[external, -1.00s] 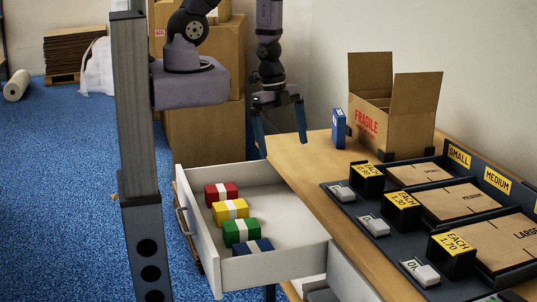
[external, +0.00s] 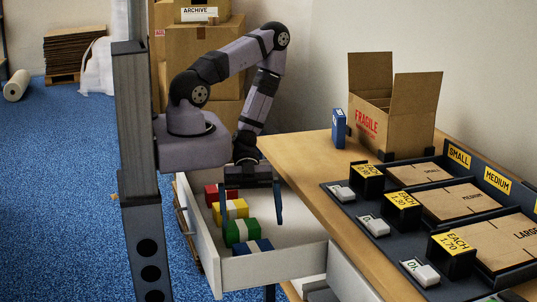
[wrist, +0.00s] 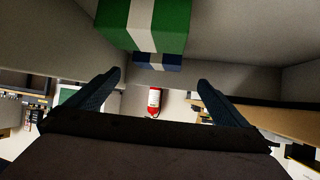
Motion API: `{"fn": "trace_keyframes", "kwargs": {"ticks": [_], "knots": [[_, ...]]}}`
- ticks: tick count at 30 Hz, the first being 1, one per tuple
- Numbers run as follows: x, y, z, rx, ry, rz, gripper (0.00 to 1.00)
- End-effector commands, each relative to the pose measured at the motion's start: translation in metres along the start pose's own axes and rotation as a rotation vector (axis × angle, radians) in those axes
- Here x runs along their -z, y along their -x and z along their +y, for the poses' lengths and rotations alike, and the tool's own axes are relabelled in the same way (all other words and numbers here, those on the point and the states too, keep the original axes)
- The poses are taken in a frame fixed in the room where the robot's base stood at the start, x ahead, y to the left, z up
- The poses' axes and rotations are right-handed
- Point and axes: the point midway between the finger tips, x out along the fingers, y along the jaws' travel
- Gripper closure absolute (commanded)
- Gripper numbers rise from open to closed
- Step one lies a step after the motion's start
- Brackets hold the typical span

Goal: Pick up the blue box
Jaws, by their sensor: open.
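A blue box (external: 264,245) with a white band lies in the open drawer, nearest its front right end. In the wrist view the blue box (wrist: 173,61) shows just past the fingertips, partly behind the green box (wrist: 173,22). My gripper (external: 251,208) is open and empty, low over the drawer around the level of the yellow and green boxes. In the wrist view, my gripper (wrist: 159,78) has its two fingers wide apart, with the blue box appearing between and above their tips. A second blue item (external: 338,129) stands upright on the table by the carton.
Red (external: 212,196), yellow (external: 217,212) and green (external: 233,232) boxes share the drawer (external: 206,250) in a row with the blue one. The drawer walls and the table edge (external: 300,192) lie close by. The drawer floor to the right of the boxes is bare.

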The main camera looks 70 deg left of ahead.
Motion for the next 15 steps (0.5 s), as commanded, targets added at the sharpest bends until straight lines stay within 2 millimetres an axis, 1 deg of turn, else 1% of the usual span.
{"fn": "trace_keyframes", "kwargs": {"ticks": [1, 8, 15], "knots": [[-0.003, -0.003, 0.001, -0.001, 0.002, 0.009, 0.0], [0.0, -0.005, 0.002, -0.004, 0.002, 0.021, 0.0], [0.0, -0.021, 0.003, -0.006, 0.003, 0.02, 0.0]]}}
